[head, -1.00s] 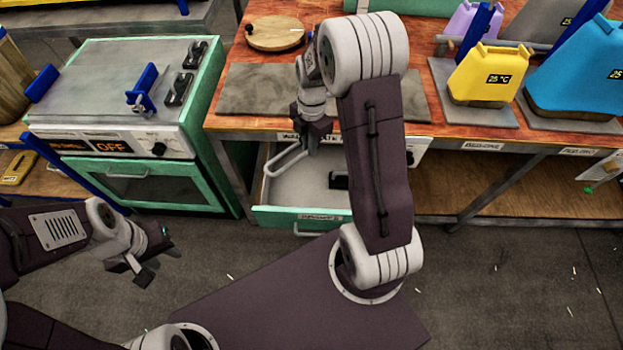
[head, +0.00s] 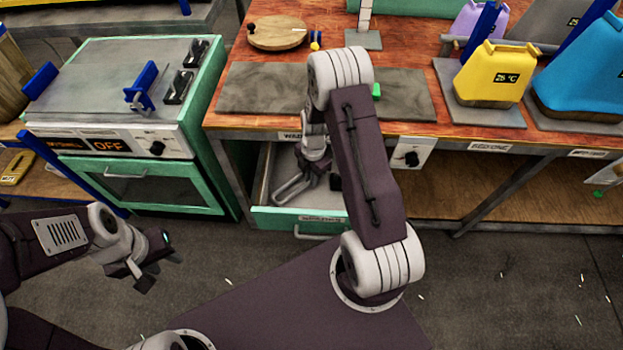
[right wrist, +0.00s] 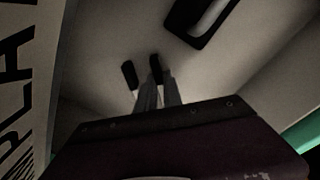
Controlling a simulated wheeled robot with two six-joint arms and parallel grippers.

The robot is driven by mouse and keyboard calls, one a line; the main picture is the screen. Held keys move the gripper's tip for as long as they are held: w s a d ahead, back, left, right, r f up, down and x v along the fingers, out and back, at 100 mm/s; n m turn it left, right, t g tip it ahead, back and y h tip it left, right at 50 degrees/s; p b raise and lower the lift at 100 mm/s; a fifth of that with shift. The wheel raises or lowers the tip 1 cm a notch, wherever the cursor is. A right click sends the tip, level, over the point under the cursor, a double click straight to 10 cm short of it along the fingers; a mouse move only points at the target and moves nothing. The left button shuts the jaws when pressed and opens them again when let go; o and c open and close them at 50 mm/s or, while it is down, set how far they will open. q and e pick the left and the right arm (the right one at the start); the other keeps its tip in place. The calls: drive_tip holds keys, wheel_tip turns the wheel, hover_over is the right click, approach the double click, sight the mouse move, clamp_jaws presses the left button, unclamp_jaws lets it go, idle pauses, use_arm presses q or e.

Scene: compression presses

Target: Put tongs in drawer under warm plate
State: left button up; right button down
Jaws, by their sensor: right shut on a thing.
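The drawer (head: 268,217) under the warm plate (head: 258,88) is pulled open, with a green front and a pale inside. My right gripper (head: 308,178) reaches down into it, shut on the grey U-shaped tongs (head: 290,190). The rounded end of the tongs points to the lower left, inside the drawer's outline. I cannot tell whether they touch the drawer floor. In the right wrist view, two grey prongs with black ends (right wrist: 150,92) stick out over the pale drawer inside. My left gripper (head: 155,274) is open and empty over the floor, left of the drawer.
A black item (right wrist: 205,18) lies in the drawer near the gripper. A green oven (head: 140,180) stands left of the drawer. A yellow canister (head: 487,75) and a blue canister (head: 590,80) stand on the worktop at right. My right arm hides part of the drawer.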

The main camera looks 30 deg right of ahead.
drive_tip(key=shift+f, duration=0.25)
drive_tip(key=c, duration=1.5)
unclamp_jaws()
drive_tip(key=shift+f, duration=0.1)
